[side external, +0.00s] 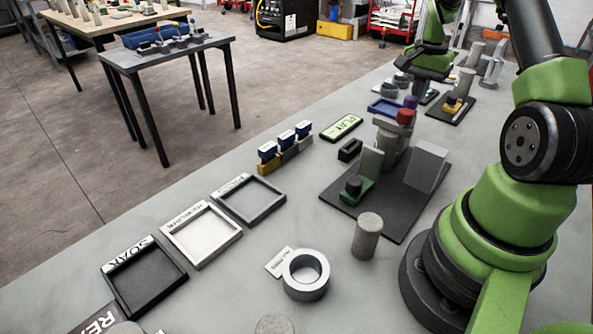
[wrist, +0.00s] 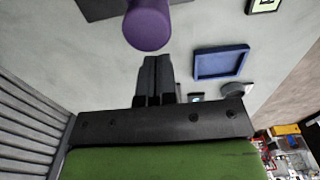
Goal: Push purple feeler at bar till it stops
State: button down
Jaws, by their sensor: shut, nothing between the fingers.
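The purple feeler (side external: 410,102) is a short cylinder above a red piece (side external: 405,117) on a grey upright post on the dark fixture plate (side external: 400,225). In the wrist view the purple feeler (wrist: 147,25) lies just beyond my fingertips. My gripper (wrist: 157,62) is shut and empty, with a small visible gap to the feeler in that view; contact cannot be confirmed. In the side view my green wrist is just behind the feeler, and the fingertips are hard to make out. I cannot tell which of the grey upright pieces (side external: 371,163) is the bar.
A grey wedge block (side external: 427,165) and a black knob on a green base (side external: 354,186) share the plate. A blue tray (wrist: 221,63) lies near my fingers. A grey cylinder (side external: 367,236) and a ring (side external: 306,288) stand in front. Labelled trays (side external: 203,257) line the left edge.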

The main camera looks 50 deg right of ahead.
notch_tip(320, 180, up, 7)
jog(key=shift+r, duration=0.15)
dwell(0.4)
jog(key=shift+d, duration=0.1)
dwell(0.4)
jog(key=w+a+r+n+t, duration=0.15)
jog(key=a+r+n, duration=0.35)
jog(key=a, duration=0.5)
jog(key=w+a+r+n+t, duration=0.1)
jog(key=a+r+n+t, duration=0.1)
jog(key=a+r, duration=0.7)
jog(key=s+a+f+n+t+y, duration=0.2)
jog(key=s+a+n, duration=0.5)
jog(key=s+a, duration=0.4)
jog(key=a+t, duration=0.1)
jog(key=a, duration=0.3)
jog(key=shift+f+t, duration=0.35)
jog(key=shift+f, duration=0.05)
